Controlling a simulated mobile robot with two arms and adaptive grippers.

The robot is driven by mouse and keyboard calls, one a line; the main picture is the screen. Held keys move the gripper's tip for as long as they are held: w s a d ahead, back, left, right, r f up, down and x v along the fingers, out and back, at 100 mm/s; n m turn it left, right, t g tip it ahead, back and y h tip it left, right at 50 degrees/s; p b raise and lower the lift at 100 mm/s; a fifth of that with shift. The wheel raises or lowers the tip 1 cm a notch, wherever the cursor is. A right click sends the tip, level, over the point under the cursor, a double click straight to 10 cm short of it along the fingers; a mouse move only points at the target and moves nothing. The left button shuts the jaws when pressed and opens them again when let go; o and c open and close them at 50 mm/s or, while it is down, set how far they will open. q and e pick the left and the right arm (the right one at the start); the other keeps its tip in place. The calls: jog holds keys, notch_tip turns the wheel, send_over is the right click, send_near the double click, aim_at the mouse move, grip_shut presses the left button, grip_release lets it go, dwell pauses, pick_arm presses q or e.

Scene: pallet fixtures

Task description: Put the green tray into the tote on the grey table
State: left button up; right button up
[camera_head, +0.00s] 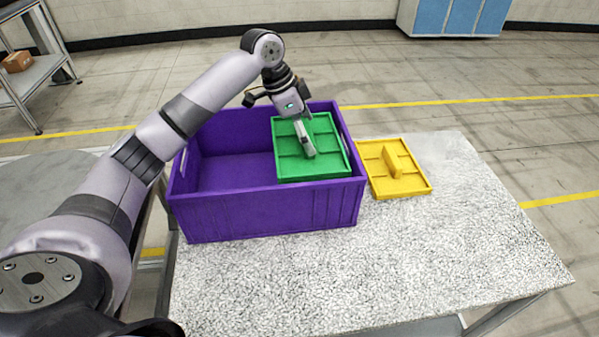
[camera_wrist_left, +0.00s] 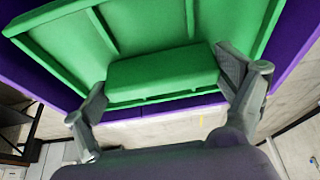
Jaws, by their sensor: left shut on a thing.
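The green tray (camera_head: 327,165) is in the right half of the purple tote (camera_head: 270,210) in the head view, close to the tote's right wall. The tote stands on the grey speckled table (camera_head: 400,270). My left gripper (camera_head: 307,150) reaches down over the tray. In the left wrist view the two fingers of my left gripper (camera_wrist_left: 165,85) are closed on the raised green handle of the tray (camera_wrist_left: 140,32). I cannot tell whether the tray touches the tote floor. My right gripper is in neither view.
A yellow tray (camera_head: 385,180) with a raised handle lies on the table, right of the tote. The left half of the tote is empty. The table's front and right parts are clear. A shelf with a cardboard box (camera_head: 17,61) stands far left, a blue cabinet (camera_head: 450,17) at the back.

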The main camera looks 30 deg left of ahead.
aim_at(291, 146)
pick_arm(q)
notch_tip(291, 146, down, 13)
jog(key=shift+w+r+p, duration=0.1)
jog(key=shift+r+p, duration=0.1)
jog(key=shift+p, duration=0.15)
jog(key=o, duration=1.1)
jog(key=shift+o, duration=0.5)
jog(key=shift+a+r, duration=0.1)
jog(key=shift+a+r, duration=0.1)
jog(key=shift+r, duration=0.2)
jog(key=v, duration=1.1)
jog(key=shift+r+b, duration=0.15)
jog(key=shift+b, duration=0.2)
